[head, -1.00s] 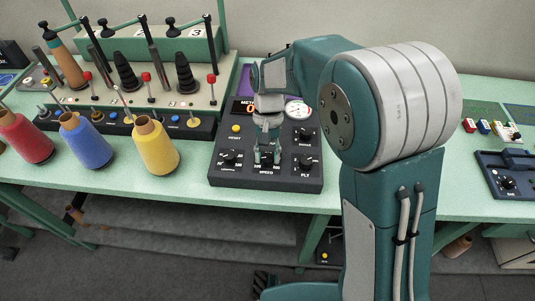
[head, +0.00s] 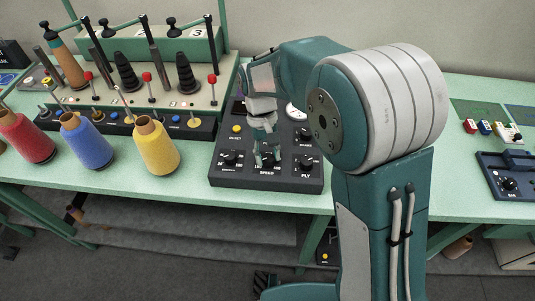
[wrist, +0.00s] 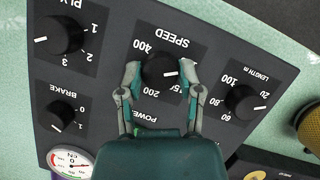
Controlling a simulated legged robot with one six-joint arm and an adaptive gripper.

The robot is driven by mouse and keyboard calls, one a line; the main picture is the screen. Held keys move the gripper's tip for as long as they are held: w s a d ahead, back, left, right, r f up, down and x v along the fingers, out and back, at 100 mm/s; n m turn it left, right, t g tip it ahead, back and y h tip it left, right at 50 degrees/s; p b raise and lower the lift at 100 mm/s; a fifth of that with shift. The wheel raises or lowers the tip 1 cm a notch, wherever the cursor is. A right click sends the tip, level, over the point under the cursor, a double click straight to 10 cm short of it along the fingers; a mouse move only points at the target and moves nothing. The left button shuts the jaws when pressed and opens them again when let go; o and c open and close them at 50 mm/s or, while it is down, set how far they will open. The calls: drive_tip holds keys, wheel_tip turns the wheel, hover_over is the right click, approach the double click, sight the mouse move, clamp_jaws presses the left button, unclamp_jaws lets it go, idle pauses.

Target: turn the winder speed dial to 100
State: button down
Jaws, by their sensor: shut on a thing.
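The winder speed dial (wrist: 158,68) is a black knob on the dark control panel (wrist: 105,110), under the label SPEED, upside down in the wrist view. Its white mark points right, toward one fingertip; the number there is hidden by the finger. In the head view my gripper (head: 268,157) stands tilted over the dial at the panel's front.
A PLY knob (wrist: 64,34), a BRAKE knob (wrist: 59,115) and a LENGTH knob (wrist: 241,100) sit close around the dial. A round gauge (wrist: 70,162) is beside BRAKE. A yellow yarn cone (head: 157,150) stands left of the panel.

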drive_tip(key=shift+w, duration=0.1)
drive_tip(key=shift+c, duration=1.3)
unclamp_jaws()
drive_tip(key=shift+a, duration=0.1)
drive_tip(key=shift+r, duration=0.1)
drive_tip(key=v, duration=1.1)
drive_tip(key=shift+w+r, duration=0.3)
drive_tip(key=shift+a, duration=0.1)
